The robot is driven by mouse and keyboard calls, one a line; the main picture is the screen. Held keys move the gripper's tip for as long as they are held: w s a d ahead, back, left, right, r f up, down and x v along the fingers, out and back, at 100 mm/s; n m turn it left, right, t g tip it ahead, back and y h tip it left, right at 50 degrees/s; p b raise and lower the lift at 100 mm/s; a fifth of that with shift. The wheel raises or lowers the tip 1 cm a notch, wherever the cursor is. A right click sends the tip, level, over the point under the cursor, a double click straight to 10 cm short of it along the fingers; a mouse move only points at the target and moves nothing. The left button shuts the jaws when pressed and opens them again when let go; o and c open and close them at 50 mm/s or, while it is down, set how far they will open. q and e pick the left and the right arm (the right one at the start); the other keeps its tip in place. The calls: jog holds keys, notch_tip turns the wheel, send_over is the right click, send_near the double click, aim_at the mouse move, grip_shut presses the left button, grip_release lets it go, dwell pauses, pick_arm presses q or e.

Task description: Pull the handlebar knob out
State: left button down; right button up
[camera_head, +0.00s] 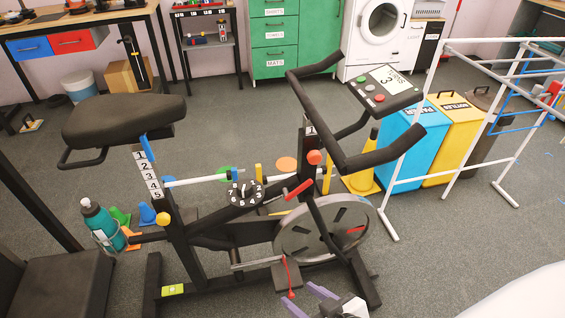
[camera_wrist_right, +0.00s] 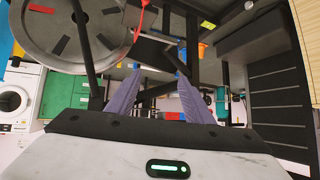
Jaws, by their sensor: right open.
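The exercise bike's handlebar knob (camera_head: 315,157) is a round orange-red knob on the front post, below the black handlebar (camera_head: 385,153). My right gripper (camera_head: 303,298) is at the bottom of the head view, low in front of the bike and well below the knob, beside the grey flywheel (camera_head: 322,227). Its two purple fingers are apart with nothing between them; they also show in the wrist view (camera_wrist_right: 158,70). The flywheel fills the upper left of the wrist view. I cannot make out the handlebar knob there. My left gripper is not in view.
A yellow knob (camera_head: 162,218) sits on the seat post. A red lever (camera_head: 299,189) and a numbered dial (camera_head: 246,193) are on the frame. A red-strapped pedal (camera_head: 288,275) hangs near my gripper. A white rack (camera_head: 452,160) and bins (camera_head: 402,140) stand at the right.

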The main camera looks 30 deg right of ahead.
jog(key=w+d+r+m+t+h+b, duration=0.3)
jog(key=w+d+r+m+t, duration=0.1)
jog(key=w+d+r, duration=0.4)
jog(key=m+t+h+b, duration=0.2)
jog(key=m+t+h, duration=0.1)
send_near(316, 159)
jog(key=x, duration=0.7)
jog(key=shift+w+d+f+p, duration=0.1)
jog(key=shift+w+p, duration=0.2)
jog(key=shift+w, duration=0.1)
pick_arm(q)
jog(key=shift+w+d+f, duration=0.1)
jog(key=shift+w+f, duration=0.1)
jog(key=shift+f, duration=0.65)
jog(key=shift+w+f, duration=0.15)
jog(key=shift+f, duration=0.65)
pick_arm(e)
jog(key=shift+w+d, duration=0.2)
jog(key=shift+w, duration=0.5)
